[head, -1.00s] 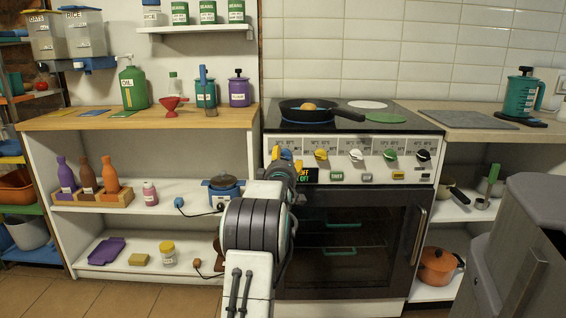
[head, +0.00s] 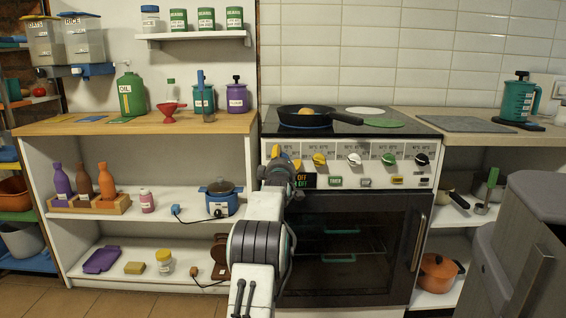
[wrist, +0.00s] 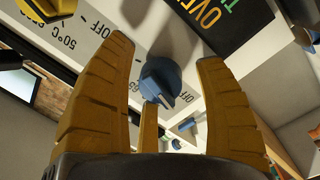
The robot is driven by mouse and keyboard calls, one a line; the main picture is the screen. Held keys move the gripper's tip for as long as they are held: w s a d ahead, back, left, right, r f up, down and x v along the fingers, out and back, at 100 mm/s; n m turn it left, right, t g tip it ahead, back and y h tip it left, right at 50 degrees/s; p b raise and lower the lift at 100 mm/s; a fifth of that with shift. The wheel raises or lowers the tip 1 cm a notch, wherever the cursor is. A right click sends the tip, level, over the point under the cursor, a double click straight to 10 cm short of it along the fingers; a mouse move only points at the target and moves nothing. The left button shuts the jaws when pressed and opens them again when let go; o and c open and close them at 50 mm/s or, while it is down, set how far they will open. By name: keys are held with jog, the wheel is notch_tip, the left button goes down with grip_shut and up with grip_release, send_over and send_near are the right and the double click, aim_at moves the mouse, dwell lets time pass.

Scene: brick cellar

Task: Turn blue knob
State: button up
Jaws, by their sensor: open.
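The blue knob (wrist: 161,80) sits on the stove's white control panel and fills the middle of the wrist view. Printed OFF and temperature marks surround it. My gripper (wrist: 167,54) is open, with one yellow finger on each side of the knob and visible gaps to both. A third finger shows below the knob. I cannot tell whether any finger touches it. In the head view my gripper (head: 279,166) is at the left end of the panel and largely hides the blue knob.
A yellow knob (head: 319,159) is the closest neighbour on the panel, with white, green and black knobs further right. A frying pan (head: 306,118) stands on the hob above. The oven door (head: 345,240) is shut. A shelf unit (head: 140,235) with bottles and a cooker stands left.

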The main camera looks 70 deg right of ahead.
jog(key=c, duration=1.2)
